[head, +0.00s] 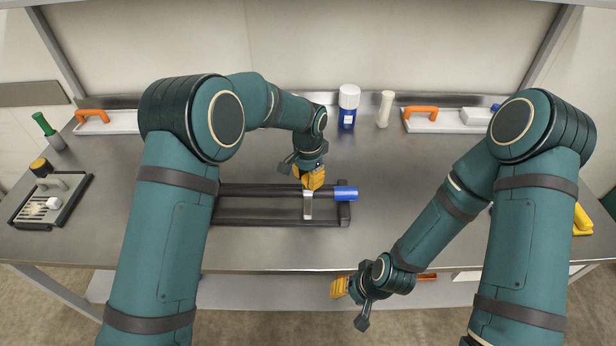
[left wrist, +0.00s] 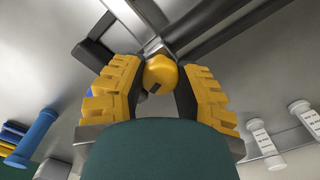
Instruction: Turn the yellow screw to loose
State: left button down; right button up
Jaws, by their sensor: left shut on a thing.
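The yellow screw (left wrist: 160,74) has a rounded knob and sits between the two yellow-padded fingers of my left gripper (left wrist: 158,66) in the left wrist view. The fingers are shut on it from both sides. In the head view my left gripper (head: 312,179) points down over a grey metal clamp piece (head: 308,205) on a dark rail frame (head: 262,220); the screw is hidden there. My right gripper (head: 340,287) hangs in front of the table edge, away from the frame; its opening cannot be told.
A blue cylinder (head: 345,193) lies at the frame's right end. A blue-and-white bottle (head: 348,107) and a white bottle (head: 385,109) stand behind. White trays with orange handles (head: 92,115) line the back. The table's front middle is clear.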

aim_at(308, 178)
pick_arm(q)
jog(key=n, duration=0.7)
jog(key=shift+f, duration=0.1)
jog(key=n+p, duration=0.1)
jog(key=n, duration=0.6)
jog(key=shift+s, duration=0.1)
dwell(0.5)
jog(key=c, duration=0.6)
grip_release()
jog(key=shift+o, duration=0.2)
notch_tip(308, 178, up, 12)
